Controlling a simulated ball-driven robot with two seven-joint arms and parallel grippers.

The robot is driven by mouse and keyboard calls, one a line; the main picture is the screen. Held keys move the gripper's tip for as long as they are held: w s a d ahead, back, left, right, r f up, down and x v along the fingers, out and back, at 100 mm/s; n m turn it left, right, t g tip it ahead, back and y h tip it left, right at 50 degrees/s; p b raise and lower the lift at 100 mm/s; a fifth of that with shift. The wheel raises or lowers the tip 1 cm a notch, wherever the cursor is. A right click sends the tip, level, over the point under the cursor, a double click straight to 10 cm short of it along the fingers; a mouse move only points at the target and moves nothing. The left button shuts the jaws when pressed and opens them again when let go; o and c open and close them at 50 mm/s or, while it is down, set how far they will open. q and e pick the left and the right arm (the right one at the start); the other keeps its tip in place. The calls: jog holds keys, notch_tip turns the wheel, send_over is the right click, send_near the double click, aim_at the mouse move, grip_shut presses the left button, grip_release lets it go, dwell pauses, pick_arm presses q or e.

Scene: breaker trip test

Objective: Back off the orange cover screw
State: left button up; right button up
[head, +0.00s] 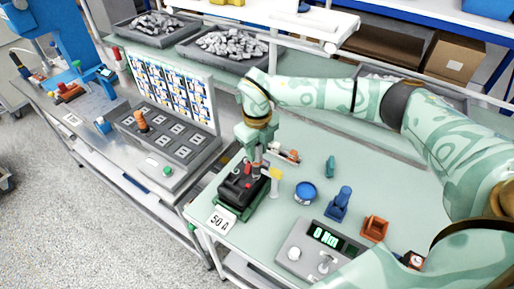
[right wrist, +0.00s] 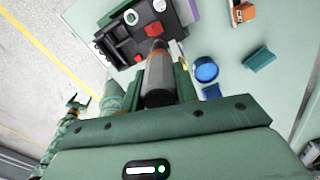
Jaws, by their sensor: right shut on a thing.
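My right gripper (head: 258,160) is above the black breaker (head: 240,187), which sits in a green holder near the table's left edge. In the right wrist view this gripper (right wrist: 160,92) is shut on a grey screwdriver (right wrist: 158,78) with an orange band. The tool's far end points at the breaker (right wrist: 130,42), beside a red part (right wrist: 152,29). I cannot pick out the orange cover screw; the tool seems to hide it. My left gripper is not in the head view; a patterned arm end (right wrist: 77,106) at the wrist view's left may be it, too small to read.
A "50 A" card (head: 221,220) lies before the breaker. A blue round pot (head: 305,192), blue stand (head: 340,203), orange block (head: 374,228) and torque display (head: 322,242) stand to the right. A panel rack (head: 170,135) is on the left bench, across a gap.

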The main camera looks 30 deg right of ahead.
jog(key=shift+f, duration=0.65)
dwell(0.9)
jog(key=shift+s+r, duration=0.1)
dwell(0.8)
notch_tip(320, 180, up, 6)
jog(key=p, duration=0.5)
